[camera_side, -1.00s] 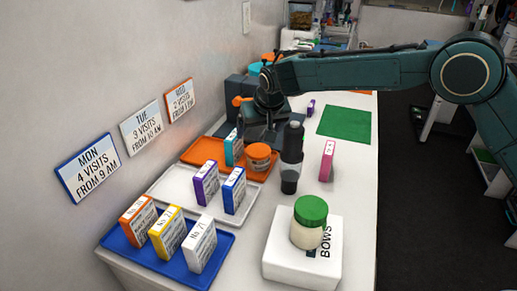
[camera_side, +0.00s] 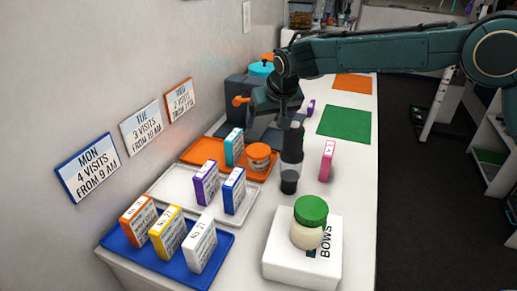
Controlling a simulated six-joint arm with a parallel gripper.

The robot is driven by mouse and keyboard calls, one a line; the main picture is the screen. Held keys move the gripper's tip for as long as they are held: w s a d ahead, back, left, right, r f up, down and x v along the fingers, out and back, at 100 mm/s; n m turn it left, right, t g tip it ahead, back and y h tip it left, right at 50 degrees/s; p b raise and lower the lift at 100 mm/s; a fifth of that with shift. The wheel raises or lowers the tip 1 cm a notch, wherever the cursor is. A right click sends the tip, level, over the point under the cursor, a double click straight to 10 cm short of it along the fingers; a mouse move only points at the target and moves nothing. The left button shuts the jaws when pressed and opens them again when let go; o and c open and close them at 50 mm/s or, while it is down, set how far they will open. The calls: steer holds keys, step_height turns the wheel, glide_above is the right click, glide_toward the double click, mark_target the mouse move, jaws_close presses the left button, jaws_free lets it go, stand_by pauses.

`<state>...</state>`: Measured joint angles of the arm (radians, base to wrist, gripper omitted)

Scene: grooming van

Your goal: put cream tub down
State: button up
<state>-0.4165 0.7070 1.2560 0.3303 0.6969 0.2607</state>
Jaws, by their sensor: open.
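A small tub with an orange lid (camera_side: 258,152) stands upright on the orange tray (camera_side: 205,153), right of a teal box. A jar with a green lid (camera_side: 308,224) stands on the white BOWS box in the foreground. I cannot read which of these is the cream tub. My gripper (camera_side: 279,112) is open, above and behind the orange-lidded tub and apart from it. Its fingertips blend with the dark grey machine behind them.
A dark bottle (camera_side: 291,160) stands close to the tray's right, with a pink box (camera_side: 328,160) beyond it. A white tray (camera_side: 170,184) and a blue tray (camera_side: 125,246) hold several boxes. A green mat (camera_side: 344,123) lies clear at the right.

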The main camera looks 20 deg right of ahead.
steer(key=s+d+r, duration=0.7)
steer(key=s, duration=0.2)
steer(key=s+d+r, duration=0.7)
steer(key=s, duration=0.3)
steer(key=s+d+f, duration=0.2)
steer(key=s, duration=1)
steer(key=s+d+f+n, duration=0.1)
steer(key=s+d+f, duration=0.2)
steer(key=s, duration=0.9)
steer(key=shift+s+d+y, duration=0.3)
steer(key=shift+s+d, duration=0.05)
steer(key=shift+s, duration=0.05)
